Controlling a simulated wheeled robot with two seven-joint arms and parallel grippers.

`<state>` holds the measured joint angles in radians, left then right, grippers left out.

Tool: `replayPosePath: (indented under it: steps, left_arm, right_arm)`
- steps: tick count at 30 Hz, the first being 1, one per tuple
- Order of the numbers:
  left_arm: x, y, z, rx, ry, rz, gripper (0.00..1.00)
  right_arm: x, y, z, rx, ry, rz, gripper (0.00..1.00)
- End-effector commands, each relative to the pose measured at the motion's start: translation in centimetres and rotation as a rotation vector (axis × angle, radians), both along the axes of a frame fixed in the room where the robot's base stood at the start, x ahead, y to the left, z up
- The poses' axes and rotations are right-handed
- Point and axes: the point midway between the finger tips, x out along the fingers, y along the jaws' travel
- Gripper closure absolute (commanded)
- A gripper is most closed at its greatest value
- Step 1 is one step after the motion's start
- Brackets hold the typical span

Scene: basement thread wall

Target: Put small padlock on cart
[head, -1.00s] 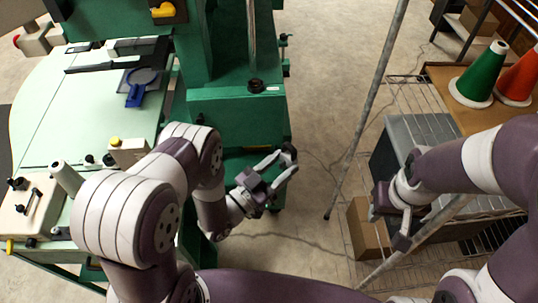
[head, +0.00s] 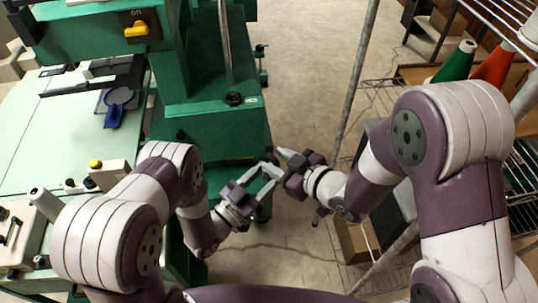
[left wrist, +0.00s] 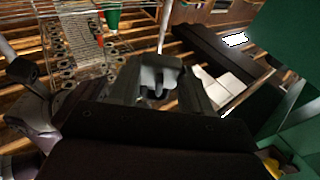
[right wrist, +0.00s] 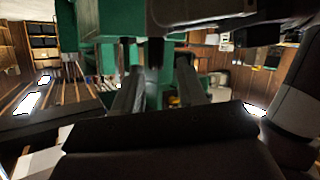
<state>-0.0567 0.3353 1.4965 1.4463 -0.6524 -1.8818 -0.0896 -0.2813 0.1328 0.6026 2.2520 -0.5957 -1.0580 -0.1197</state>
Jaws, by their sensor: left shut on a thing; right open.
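My left gripper (head: 266,172) is in front of the green machine, its tips very close to my right gripper (head: 281,161). The left gripper is shut on a small grey thing (left wrist: 158,74), seen between its fingers in the left wrist view. It may be the small padlock, but its shape is too dark and blurred to be sure. The right gripper's fingers stand apart in the right wrist view (right wrist: 158,88), with a dark shape beyond them. In the head view I cannot tell whether the grippers touch. I cannot make out a cart for certain.
The green machine (head: 205,125) with its pale table (head: 50,125) fills the left. A wire rack (head: 387,90) with a green cone (head: 456,62) and an orange cone (head: 493,65) stands at the right. Bare floor lies between.

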Motion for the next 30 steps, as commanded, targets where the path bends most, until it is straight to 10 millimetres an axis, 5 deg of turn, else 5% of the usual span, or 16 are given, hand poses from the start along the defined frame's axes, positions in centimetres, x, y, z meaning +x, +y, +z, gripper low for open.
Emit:
replayPosePath:
  steps: [9,19,23,29,30]
  left_arm:
    - [0.0,0.0,0.0,-0.001,-0.001,0.000,0.88]
    - [0.0,0.0,0.0,-0.001,-0.001,0.000,0.88]
    - [0.0,0.0,0.0,-0.001,-0.001,0.000,0.88]
    - [0.0,0.0,0.0,0.000,-0.001,0.000,0.88]
    - [0.0,0.0,0.0,0.000,-0.001,0.000,0.39]
  right_arm:
    - [3.5,3.9,-2.2,-0.001,0.001,0.000,0.59]
    - [3.9,4.3,-2.4,-0.001,0.001,-0.003,0.59]
    - [3.9,4.3,-2.4,-0.001,0.001,-0.002,0.98]
    - [3.9,4.3,-2.4,-0.001,0.002,-0.001,1.00]
    - [3.9,4.3,-2.4,-0.001,0.000,-0.001,1.00]
